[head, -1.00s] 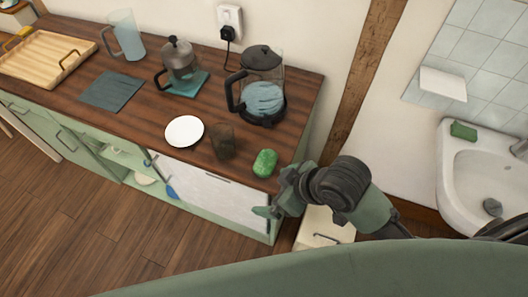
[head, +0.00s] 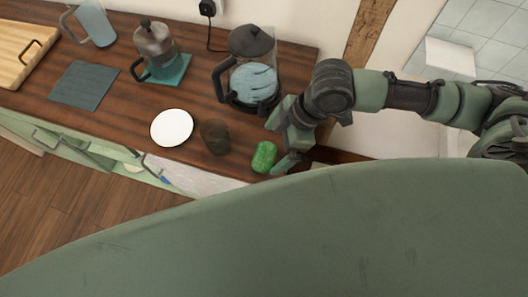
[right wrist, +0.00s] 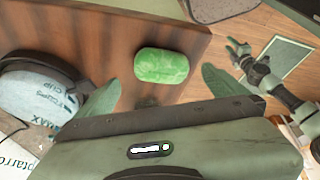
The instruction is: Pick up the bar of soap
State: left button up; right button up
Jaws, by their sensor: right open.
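The bar of soap (head: 264,157), green and mottled with rounded edges, lies on the brown wooden counter near its front right corner. It also shows in the right wrist view (right wrist: 161,66), lying between and ahead of the fingers, with a gap on both sides. My right gripper (head: 280,141) is open and empty just right of the soap in the head view; its fingertips (right wrist: 160,88) are spread wider than the soap. My left gripper (right wrist: 238,48) seems to show small at the right of the right wrist view, over the floor; its jaws are too small to judge.
A dark brown cup (head: 215,137) stands close left of the soap, with a white plate (head: 171,128) beyond. A large glass jug with a dark lid (head: 251,75) stands behind the cup and soap. The counter's edge (right wrist: 205,45) is close to the soap.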

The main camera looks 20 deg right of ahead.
aim_at(266, 155)
jog(key=p+x, duration=0.1)
jog(key=x, duration=0.3)
jog(key=shift+s+a, duration=0.1)
jog(key=shift+a+f, duration=0.1)
jog(key=shift+f, duration=0.35)
jog(key=c, duration=1.3)
pick_arm(q)
jog(key=shift+w+r, duration=0.4)
jog(key=shift+r, duration=0.2)
pick_arm(e)
jog(key=shift+c, duration=0.7)
pick_arm(q)
jog(key=shift+s, duration=0.1)
